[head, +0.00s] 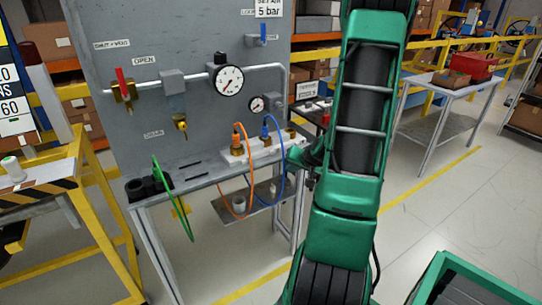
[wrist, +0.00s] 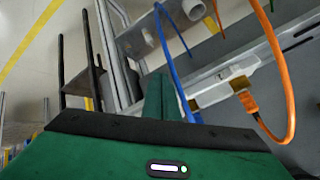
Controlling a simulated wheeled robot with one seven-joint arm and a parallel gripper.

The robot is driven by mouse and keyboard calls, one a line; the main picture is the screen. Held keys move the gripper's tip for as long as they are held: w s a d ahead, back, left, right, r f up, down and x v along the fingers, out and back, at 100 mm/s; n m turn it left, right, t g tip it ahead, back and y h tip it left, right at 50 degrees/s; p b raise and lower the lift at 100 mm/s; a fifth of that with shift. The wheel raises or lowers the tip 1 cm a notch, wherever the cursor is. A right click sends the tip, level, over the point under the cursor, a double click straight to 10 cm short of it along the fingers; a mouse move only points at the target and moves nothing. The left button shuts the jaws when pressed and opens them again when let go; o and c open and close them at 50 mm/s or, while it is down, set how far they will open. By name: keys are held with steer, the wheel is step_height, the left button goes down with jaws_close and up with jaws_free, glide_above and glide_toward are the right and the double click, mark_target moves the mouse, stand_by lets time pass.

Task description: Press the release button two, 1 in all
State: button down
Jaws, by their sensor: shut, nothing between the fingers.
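A white manifold block (head: 262,151) sits on the bench at the foot of the grey panel. An orange hose (head: 251,160) and a blue hose (head: 282,165) plug into its couplings. My gripper (head: 296,154) is beside the block's right end, partly hidden by my green arm. In the wrist view my gripper's shut fingers (wrist: 158,95) point toward the bench, with nothing held. The block (wrist: 225,84), blue hose (wrist: 172,65) and orange hose (wrist: 280,70) show just ahead and to the right there. I cannot make out which part is release button two, or any contact.
The panel carries a large gauge (head: 227,79), a small gauge (head: 257,104), a red-handled valve (head: 123,88) and a pipe. A green hose (head: 172,198) hangs at the bench's left. A yellow-framed stand (head: 96,180) is at left. Open floor (head: 430,220) lies to the right.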

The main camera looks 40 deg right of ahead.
mark_target(276, 158)
steer(key=shift+w+d, duration=0.35)
steer(key=shift+w, duration=1.05)
steer(key=shift+w+d, duration=0.3)
steer(key=shift+w, duration=1.1)
steer(key=shift+w+d, duration=0.35)
steer(key=shift+w, duration=1.05)
